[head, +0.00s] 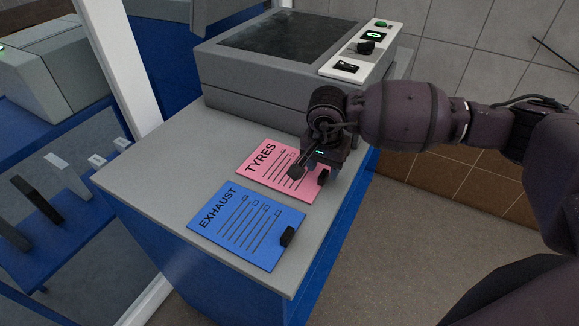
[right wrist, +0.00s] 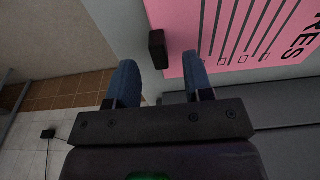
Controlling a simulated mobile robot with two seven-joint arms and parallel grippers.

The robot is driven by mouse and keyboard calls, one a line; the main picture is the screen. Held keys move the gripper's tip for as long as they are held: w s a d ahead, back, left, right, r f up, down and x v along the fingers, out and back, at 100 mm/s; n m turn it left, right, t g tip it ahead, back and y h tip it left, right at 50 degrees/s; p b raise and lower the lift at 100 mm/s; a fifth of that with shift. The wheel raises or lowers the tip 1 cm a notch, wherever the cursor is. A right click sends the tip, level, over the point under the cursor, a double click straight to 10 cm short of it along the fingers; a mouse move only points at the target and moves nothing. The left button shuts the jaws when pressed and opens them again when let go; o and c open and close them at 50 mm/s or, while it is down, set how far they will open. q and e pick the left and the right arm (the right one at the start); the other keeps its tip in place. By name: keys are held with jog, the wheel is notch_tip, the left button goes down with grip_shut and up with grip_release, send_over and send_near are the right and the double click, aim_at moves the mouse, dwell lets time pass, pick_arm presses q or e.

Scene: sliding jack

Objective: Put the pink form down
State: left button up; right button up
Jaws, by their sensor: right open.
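The pink form (head: 272,168), headed TYRES, lies flat on the grey top of the blue cabinet (head: 158,168). It also shows in the right wrist view (right wrist: 220,30), with a black clip or tab (right wrist: 157,48) at its edge. My right gripper (head: 308,176) is over the right part of the pink form and hides some of it. Its two blue-padded fingers (right wrist: 160,82) are apart with nothing between them; the black tab is just beyond them. My left gripper is not in view.
A blue form (head: 245,228) headed EXHAUST, with a black tab, lies in front of the pink one. A grey machine with a dark glass top (head: 270,75) stands at the back. A white post (head: 125,65) rises at the left. The cabinet's left part is clear.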

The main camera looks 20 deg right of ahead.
jog(key=shift+d+f, duration=0.1)
jog(key=shift+f, duration=1.25)
jog(key=shift+c, duration=0.2)
grip_shut()
jog(key=shift+r, duration=0.1)
